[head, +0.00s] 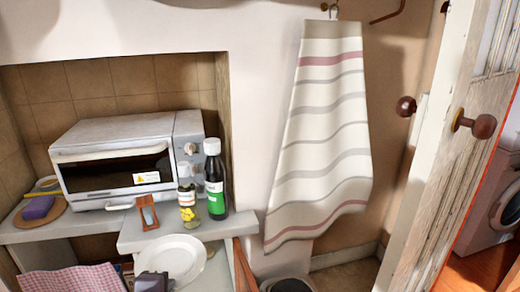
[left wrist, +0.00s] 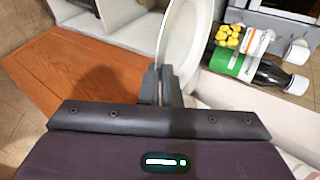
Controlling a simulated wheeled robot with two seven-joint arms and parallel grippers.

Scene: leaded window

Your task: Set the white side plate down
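My left gripper (head: 155,281) is at the plate's near rim, at the bottom edge. In the left wrist view the fingers (left wrist: 162,86) are close together with the rim of the plate (left wrist: 187,38) between them. My right gripper is in neither view.
A yellow-filled jar (head: 187,205) and a dark green-labelled bottle (head: 215,182) stand just behind the plate. A small brown-framed item (head: 147,213) is beside them. A toaster oven (head: 120,165) stands behind. A striped towel (head: 322,130) hangs at right.

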